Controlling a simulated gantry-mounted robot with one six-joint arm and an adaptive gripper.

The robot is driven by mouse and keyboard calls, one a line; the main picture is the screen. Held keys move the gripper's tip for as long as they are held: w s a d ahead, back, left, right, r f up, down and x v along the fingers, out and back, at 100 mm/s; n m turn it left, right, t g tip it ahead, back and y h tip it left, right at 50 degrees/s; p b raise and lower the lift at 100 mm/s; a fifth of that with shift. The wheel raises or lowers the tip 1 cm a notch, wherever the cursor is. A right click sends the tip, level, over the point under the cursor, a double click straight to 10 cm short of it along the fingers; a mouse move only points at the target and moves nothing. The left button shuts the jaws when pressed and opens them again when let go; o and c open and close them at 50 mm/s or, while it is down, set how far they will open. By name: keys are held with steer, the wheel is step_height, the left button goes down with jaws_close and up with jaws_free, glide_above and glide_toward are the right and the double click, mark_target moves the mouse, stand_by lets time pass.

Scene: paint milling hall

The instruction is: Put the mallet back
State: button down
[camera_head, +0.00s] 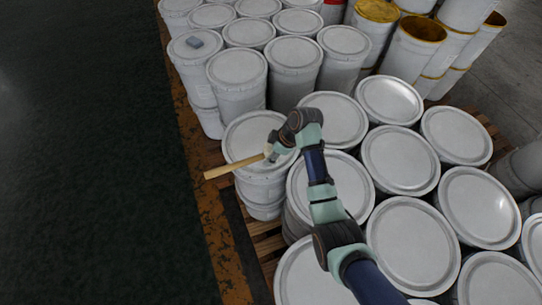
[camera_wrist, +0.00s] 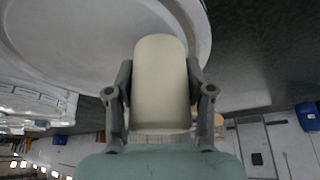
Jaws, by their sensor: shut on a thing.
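The mallet shows a light wooden handle (camera_head: 232,168) that sticks out to the left past the rim of a white bucket lid (camera_head: 238,137) in the head view. In the wrist view its pale cream cylindrical part (camera_wrist: 161,85) sits between the two fingers. My gripper (camera_head: 271,152), also in the wrist view (camera_wrist: 160,66), is shut on this part. The mallet is over or at the lid; whether it touches the lid I cannot tell. The mallet's head is mostly hidden by my gripper in the head view.
Many lidded white buckets stand close together on wooden pallets (camera_head: 268,243). Open yellow-rimmed buckets (camera_head: 413,48) stand at the back right. The dark floor (camera_head: 90,160) at left is clear.

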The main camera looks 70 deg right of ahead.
steer(key=shift+f, duration=0.75)
steer(key=shift+f, duration=0.2)
steer(key=shift+c, duration=2.1)
jaws_free()
steer(key=shift+r, duration=0.1)
steer(key=a+p+v, duration=0.1)
steer(key=p+v, duration=0.1)
steer(key=v, duration=1)
steer(key=shift+d, duration=0.45)
steer(key=shift+w+r, duration=0.1)
